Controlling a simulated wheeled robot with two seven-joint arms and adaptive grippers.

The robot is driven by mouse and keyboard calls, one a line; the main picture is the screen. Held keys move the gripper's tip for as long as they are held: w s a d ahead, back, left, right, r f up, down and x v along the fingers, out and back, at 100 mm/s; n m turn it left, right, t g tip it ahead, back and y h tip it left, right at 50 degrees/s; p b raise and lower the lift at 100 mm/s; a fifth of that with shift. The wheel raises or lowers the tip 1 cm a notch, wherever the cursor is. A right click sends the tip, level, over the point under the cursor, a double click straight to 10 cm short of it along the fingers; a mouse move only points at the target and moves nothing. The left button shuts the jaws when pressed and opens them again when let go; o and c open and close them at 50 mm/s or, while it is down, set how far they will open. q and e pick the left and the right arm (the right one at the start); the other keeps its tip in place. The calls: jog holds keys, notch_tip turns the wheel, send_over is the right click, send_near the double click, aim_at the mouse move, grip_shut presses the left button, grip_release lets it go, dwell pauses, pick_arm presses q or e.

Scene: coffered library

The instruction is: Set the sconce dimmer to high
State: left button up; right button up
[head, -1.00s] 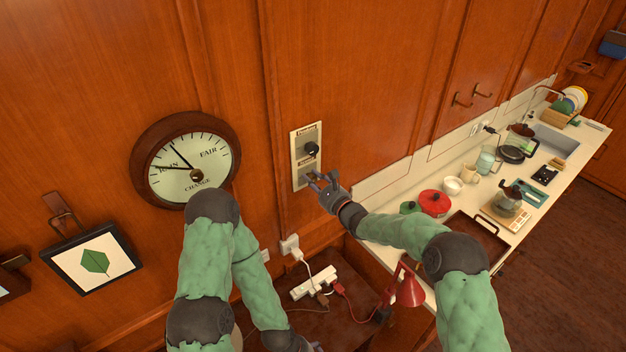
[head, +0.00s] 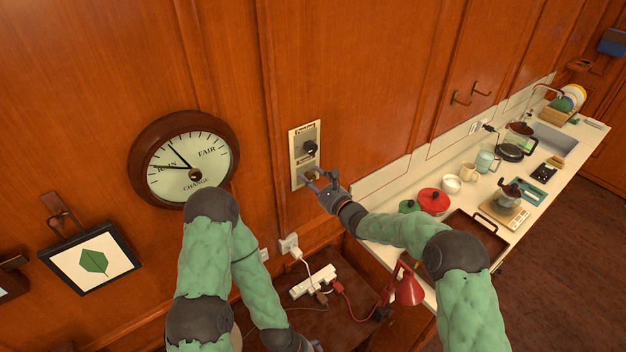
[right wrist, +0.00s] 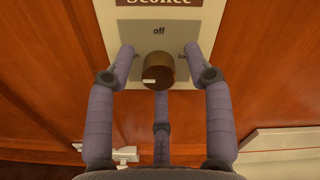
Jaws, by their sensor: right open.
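The word "off" is above the knob and "low" is partly visible at right; lettering at left is mostly hidden by a finger. The knob's white mark is low on its face, left of centre. My right gripper (right wrist: 159,52) is open, its fingers on either side of the knob and one below; contact cannot be told. In the head view my right gripper (head: 318,183) covers the panel's lower part. My left gripper (head: 313,346) is barely visible at the bottom edge.
A round dial (head: 185,180) hangs at left. Below are a white power strip (head: 313,282) and red lamp (head: 409,290). A crowded counter (head: 398,232) runs right.

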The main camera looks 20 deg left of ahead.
jog(key=v, duration=1.1)
jog(key=shift+d, duration=0.35)
jog(key=shift+s+f, duration=0.15)
